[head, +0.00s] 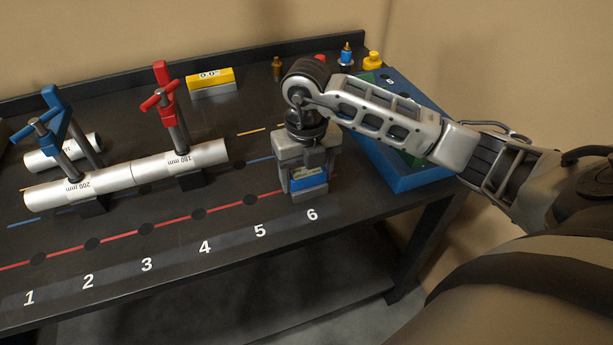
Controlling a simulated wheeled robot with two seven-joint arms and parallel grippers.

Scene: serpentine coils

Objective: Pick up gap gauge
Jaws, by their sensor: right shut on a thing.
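The gap gauge (310,184) appears to be the small blue block with a pale label and a grey lower part, near the number 6 at the table's front. My right gripper (307,172) is above it, pointing down, with its fingers shut on it. The fingers and wrist hide part of the block. I cannot tell whether its grey base touches the table. My left gripper is not in view.
Silver pipes marked 200 mm (80,188) and 180 mm (180,163) lie under a blue clamp (55,118) and a red clamp (165,95). A yellow gauge (210,78) stands behind. A blue tray (405,183) is at the right, beneath my arm.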

